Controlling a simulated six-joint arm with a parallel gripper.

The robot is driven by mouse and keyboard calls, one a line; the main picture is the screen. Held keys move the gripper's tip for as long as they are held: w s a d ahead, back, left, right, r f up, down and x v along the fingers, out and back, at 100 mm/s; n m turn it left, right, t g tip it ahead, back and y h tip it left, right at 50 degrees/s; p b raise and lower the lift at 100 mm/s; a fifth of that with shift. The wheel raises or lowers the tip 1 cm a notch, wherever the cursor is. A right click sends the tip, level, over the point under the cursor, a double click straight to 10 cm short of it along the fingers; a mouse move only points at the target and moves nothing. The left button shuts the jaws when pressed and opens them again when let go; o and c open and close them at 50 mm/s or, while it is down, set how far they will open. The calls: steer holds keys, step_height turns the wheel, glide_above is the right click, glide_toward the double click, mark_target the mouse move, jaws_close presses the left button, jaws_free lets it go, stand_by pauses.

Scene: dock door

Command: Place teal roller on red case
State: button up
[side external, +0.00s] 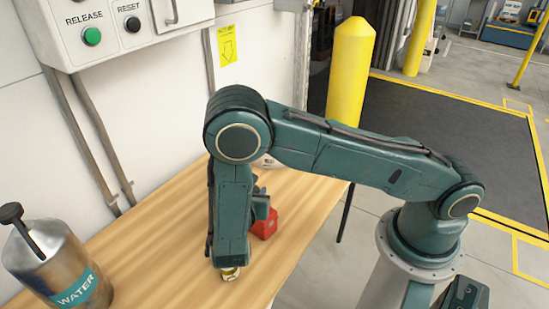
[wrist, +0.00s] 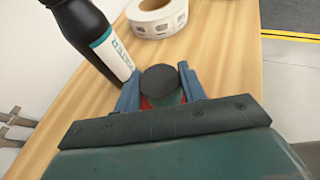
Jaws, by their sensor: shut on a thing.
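In the wrist view, my gripper (wrist: 160,90) is shut on the teal roller (wrist: 176,98). Its round dark end faces the camera between the blue fingers. Parts of the red case (wrist: 146,103) show below the roller, between the fingers. In the side view, the red case (side external: 267,224) sits on the wooden table, partly hidden by my arm. A teal shape shows just above it, partly behind the arm, and I cannot tell there whether it is finger or roller. Whether the roller touches the case is hidden.
A metal water bottle (side external: 55,262) stands at the table's left front. The wrist view shows a dark bottle with a water label (wrist: 88,38) left of the gripper and a white tape roll (wrist: 140,27) beyond it. The table's (side external: 160,245) middle left is clear; a control box (side external: 125,30) hangs above.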

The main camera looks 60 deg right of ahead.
steer(key=shift+f, duration=0.55)
steer(key=shift+f, duration=0.15)
steer(key=o, duration=1.1)
steer(key=shift+c, duration=0.2)
steer(key=shift+s+a+r, duration=0.1)
steer(key=shift+a+r, duration=0.05)
steer(key=shift+r, duration=0.1)
steer(key=v, duration=1.1)
steer(key=shift+s+a, duration=0.15)
steer(key=shift+a, duration=0.15)
steer(key=shift+d+r, duration=0.1)
